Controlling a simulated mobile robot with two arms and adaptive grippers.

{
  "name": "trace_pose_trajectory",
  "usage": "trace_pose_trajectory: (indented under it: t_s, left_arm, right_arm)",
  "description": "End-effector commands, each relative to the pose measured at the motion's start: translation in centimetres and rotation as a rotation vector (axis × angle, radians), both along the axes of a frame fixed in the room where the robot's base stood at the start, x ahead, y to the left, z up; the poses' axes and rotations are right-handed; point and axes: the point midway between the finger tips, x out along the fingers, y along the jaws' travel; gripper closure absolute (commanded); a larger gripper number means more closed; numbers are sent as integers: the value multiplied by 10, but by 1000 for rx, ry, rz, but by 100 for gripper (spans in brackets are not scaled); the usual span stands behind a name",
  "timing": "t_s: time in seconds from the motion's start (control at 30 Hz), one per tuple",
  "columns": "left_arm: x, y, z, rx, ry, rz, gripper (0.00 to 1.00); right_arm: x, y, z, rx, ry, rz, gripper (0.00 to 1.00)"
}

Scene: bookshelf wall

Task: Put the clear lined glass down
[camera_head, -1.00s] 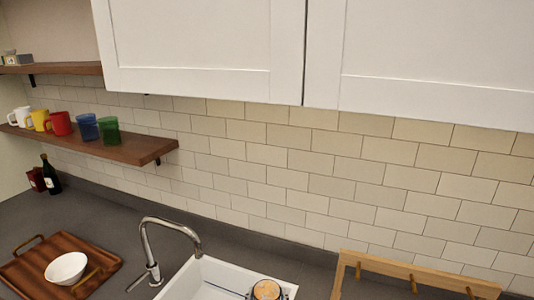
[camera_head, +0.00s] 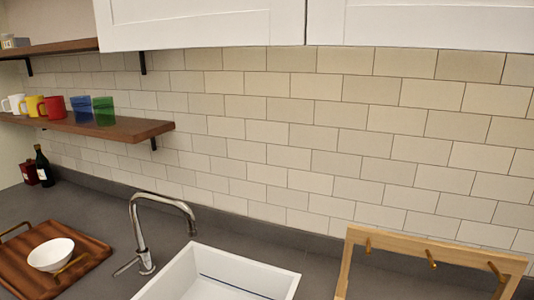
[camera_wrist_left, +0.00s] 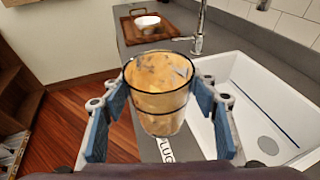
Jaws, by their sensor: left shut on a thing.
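The clear lined glass (camera_wrist_left: 158,98) is in the left wrist view, see-through with an amber look and a dark rim. It is upright between the blue-padded fingers of my left gripper (camera_wrist_left: 161,92), which is shut on it. Behind it in that view are the grey counter, the white sink and the wood floor; I cannot tell its height above them. Neither the glass nor my left gripper shows in the head view now. My right gripper is in no view.
The white sink (camera_head: 275,282) stands below the faucet (camera_head: 143,235). A wooden tray (camera_head: 92,271) with a white bowl (camera_head: 51,254) is on the left. A wooden peg rack (camera_head: 420,222) stands at right. The shelf (camera_head: 150,129) holds several cups.

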Motion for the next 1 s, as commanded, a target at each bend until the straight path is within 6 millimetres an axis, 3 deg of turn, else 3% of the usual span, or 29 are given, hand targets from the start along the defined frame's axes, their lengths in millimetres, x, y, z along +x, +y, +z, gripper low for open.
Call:
trace_pose_trajectory:
  t_s: [0.6, 1.0]
  left_arm:
    - [1, 1, 2, 2, -12, -349, 81]
    - [1, -1, 1, -3, -5, -361, 81]
  right_arm:
    - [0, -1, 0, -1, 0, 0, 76]
    - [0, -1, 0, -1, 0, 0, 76]
